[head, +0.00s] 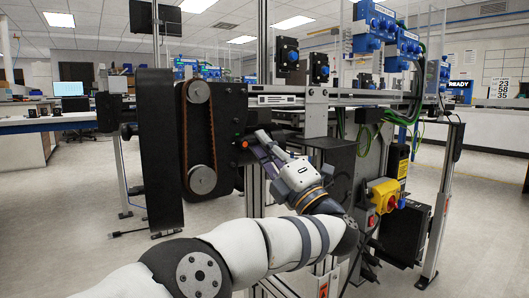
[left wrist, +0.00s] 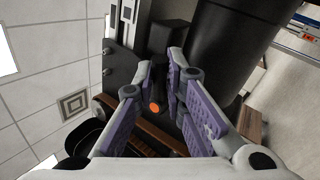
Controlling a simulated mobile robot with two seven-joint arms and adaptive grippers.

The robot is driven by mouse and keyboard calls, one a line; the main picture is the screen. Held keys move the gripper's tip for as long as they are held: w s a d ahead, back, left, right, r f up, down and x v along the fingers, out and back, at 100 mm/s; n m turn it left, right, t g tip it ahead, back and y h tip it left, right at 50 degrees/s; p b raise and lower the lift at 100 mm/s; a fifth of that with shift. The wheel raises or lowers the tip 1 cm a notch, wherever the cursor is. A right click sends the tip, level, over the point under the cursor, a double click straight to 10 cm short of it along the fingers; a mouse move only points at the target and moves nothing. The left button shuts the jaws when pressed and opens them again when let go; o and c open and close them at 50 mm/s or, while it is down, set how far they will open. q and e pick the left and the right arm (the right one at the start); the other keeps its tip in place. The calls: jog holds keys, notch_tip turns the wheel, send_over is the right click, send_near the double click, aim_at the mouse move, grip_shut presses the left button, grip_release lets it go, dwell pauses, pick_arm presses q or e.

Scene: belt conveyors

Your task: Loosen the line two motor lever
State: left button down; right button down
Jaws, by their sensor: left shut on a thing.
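The motor lever (head: 244,143) is a small black handle with an orange end, beside the belt drive's black plate in the head view. In the left wrist view the orange end of the lever (left wrist: 155,107) shows between the finger pads. My left gripper (head: 262,141) reaches it from the right in the head view. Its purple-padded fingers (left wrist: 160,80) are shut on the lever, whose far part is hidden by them. My right gripper is in neither view.
A brown toothed belt (head: 184,135) runs around two metal pulleys left of the lever. A tall black guard (head: 156,150) stands farther left. A yellow switch box with a red knob (head: 384,194) and green cables (head: 415,108) are to the right.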

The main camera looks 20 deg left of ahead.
pick_arm(q)
jog(key=c, duration=1.9)
grip_release()
jog(key=shift+d, duration=0.1)
jog(key=v, duration=1.2)
jog(key=shift+r, duration=0.1)
jog(key=shift+r, duration=0.15)
